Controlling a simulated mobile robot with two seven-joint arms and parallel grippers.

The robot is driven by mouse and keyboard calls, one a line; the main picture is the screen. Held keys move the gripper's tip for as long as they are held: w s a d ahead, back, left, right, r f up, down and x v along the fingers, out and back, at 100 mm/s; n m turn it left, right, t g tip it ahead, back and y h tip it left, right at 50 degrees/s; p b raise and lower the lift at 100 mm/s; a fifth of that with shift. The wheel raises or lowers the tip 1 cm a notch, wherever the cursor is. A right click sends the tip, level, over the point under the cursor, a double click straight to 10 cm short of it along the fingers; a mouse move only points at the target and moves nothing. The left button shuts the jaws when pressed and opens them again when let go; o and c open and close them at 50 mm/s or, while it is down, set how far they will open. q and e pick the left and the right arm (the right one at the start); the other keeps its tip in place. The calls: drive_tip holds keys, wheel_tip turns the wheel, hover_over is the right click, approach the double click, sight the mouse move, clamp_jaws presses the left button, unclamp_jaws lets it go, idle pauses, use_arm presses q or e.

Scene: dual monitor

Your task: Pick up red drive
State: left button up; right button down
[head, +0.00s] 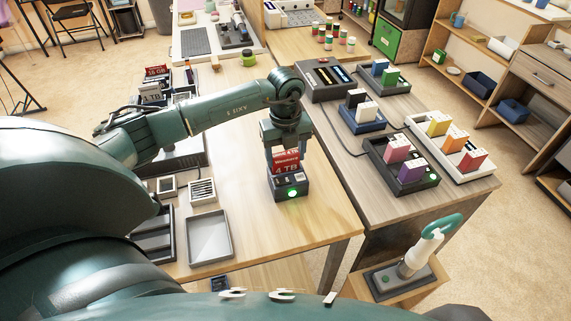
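A red drive (286,162) with a white "4 TB" label stands upright in a small dark dock (291,188) with a lit green button. The dock is on the light wooden table. My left gripper (286,152) points down over the drive, with one finger at each side of it. I cannot tell whether the fingers press on it or leave a small gap. Another red-labelled drive (156,71) stands among drives at the back left. My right gripper is not in view.
A grey tray (210,238) and small boxes (202,191) lie left of the dock. The tabletop right of the dock is clear to its edge.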

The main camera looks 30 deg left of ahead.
use_arm(q)
drive_tip(key=c, duration=0.6)
